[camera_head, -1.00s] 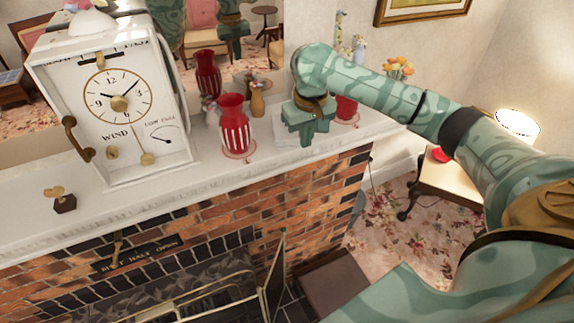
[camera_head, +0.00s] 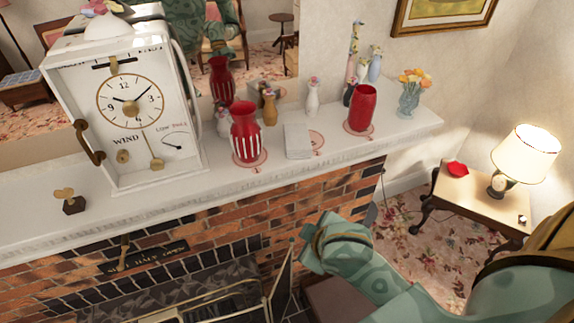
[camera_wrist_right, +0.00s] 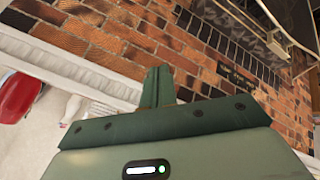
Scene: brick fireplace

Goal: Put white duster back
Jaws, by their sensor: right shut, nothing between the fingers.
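I see nothing that I can name for certain as the white duster. A flat white rectangular block (camera_head: 298,140) rests on the mantel, partly over a pinkish round mark, between two red vases; it may be the duster. My right gripper (camera_head: 302,252) is below the mantel's front edge, before the brick face, apart from the block. In the right wrist view the gripper's fingers (camera_wrist_right: 158,88) are together and empty, with brick behind them. My left gripper is not in view.
The mantel (camera_head: 225,188) holds a white clock (camera_head: 130,125), a winding key (camera_head: 70,203), a striped red vase (camera_head: 245,132), a plain red vase (camera_head: 361,107) and a flower vase (camera_head: 410,98). A lamp (camera_head: 522,155) stands on a side table at right. Fireplace doors stand below.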

